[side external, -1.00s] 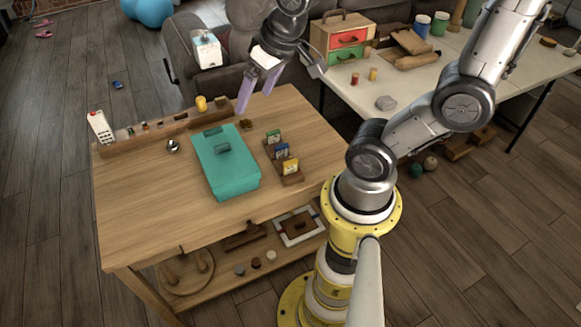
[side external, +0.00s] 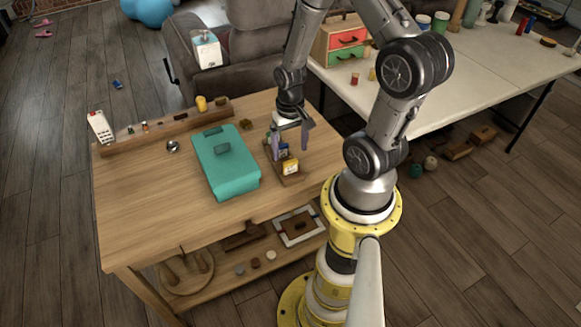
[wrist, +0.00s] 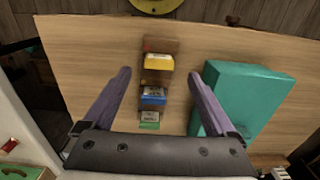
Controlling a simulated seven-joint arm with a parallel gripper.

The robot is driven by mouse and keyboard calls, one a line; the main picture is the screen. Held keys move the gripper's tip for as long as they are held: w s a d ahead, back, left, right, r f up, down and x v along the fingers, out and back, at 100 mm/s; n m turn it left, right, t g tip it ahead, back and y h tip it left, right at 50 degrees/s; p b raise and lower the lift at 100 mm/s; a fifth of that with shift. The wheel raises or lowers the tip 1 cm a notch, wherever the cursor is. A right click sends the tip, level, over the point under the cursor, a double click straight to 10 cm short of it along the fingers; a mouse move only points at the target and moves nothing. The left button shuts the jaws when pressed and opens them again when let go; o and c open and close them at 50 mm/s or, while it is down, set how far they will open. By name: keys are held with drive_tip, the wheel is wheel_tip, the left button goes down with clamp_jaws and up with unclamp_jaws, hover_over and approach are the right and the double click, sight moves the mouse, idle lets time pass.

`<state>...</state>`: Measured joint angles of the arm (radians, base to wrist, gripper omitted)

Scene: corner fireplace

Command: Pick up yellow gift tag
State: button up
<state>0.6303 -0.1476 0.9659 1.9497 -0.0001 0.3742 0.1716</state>
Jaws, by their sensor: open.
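The yellow gift tag (side external: 290,167) stands in the front slot of a small wooden rack (side external: 291,180) on the wooden table. In the wrist view the yellow tag (wrist: 158,62) is at the far end of the rack (wrist: 160,46), beyond the fingertips. A blue tag (wrist: 153,96) and a green tag (wrist: 149,126) stand in the same rack, nearer my gripper. My gripper (side external: 290,148) is open and empty, pointing down over the rack's rear part. In the wrist view its purple fingers (wrist: 166,75) lie on either side of the rack, apart from it.
A teal box (side external: 228,172) lies left of the rack in the side view. A wooden ledge with small items (side external: 165,129) runs along the table's back edge. A white table (side external: 440,100) with a small drawer chest (side external: 340,40) stands behind right. The table's front left is clear.

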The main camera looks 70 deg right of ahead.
sight(291, 161)
drive_tip(key=shift+f, duration=3.1)
